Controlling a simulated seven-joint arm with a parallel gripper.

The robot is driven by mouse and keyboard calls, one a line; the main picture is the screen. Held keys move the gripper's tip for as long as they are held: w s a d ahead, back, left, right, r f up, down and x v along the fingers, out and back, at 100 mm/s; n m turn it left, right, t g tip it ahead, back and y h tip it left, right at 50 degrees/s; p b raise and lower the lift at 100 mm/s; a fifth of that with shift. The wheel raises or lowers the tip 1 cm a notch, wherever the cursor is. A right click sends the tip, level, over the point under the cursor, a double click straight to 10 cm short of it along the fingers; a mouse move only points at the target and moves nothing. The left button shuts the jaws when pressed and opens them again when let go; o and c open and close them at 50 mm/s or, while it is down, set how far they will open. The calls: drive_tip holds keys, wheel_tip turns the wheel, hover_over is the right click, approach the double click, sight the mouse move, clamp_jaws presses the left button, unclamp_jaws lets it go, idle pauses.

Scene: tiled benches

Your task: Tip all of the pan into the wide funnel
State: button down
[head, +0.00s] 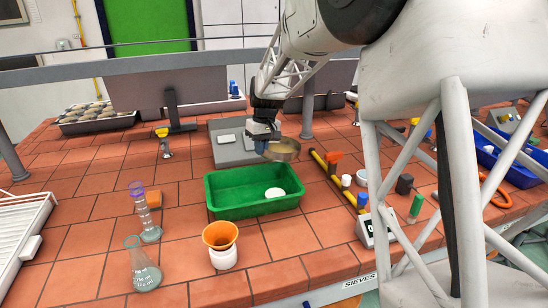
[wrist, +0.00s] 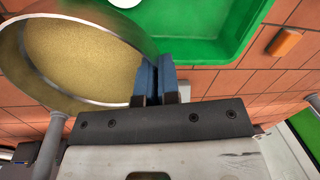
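A round metal pan (head: 284,151) hangs above the back of the green tray in the head view. In the wrist view the pan (wrist: 128,98) holds a bed of fine, sandy yellow grains (wrist: 82,62). My gripper (head: 264,140) has its blue fingers (wrist: 157,80) closed on the pan's edge. The pan looks roughly level. A wide orange funnel (head: 220,235) sits on a white jar (head: 223,259) in front of the green tray, nearer the camera than the pan and to its left. The inside bottom of the funnel is hidden.
The green tray (head: 225,205) holds a white round piece (head: 275,192). A yellow bar (head: 335,178), a scale (head: 378,236) and small items stand at right.

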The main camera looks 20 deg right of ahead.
drive_tip(key=w+a+m, duration=0.2)
drive_tip(key=w+a, duration=0.1)
drive_tip(key=a, duration=0.4)
drive_tip(key=s+a+m, duration=0.1)
drive_tip(key=s+a, duration=0.4)
drive_tip(key=a, duration=0.5)
drive_tip(key=s+a, duration=0.7)
drive_tip(key=s, duration=0.4)
drive_tip(key=s+a+f+y, duration=0.1)
drive_tip(key=s+a, duration=0.6)
drive_tip(key=s, duration=0.4)
drive_tip(key=shift+s+f, duration=0.15)
drive_tip(key=shift+f, duration=0.1)
drive_tip(key=shift+y, duration=0.3)
drive_tip(key=shift+d+r+y, duration=0.25)
drive_tip(key=shift+r+y, duration=0.25)
drive_tip(key=shift+r, duration=0.15)
drive_tip(key=shift+d+r+y, duration=0.2)
drive_tip(key=shift+r+y, duration=0.3)
drive_tip(key=shift+r, duration=0.1)
drive_tip(key=shift+d+r+y, duration=0.35)
drive_tip(key=shift+r+y, duration=0.25)
drive_tip(key=shift+d+r+y, duration=0.35)
drive_tip(key=shift+r+y, duration=0.25)
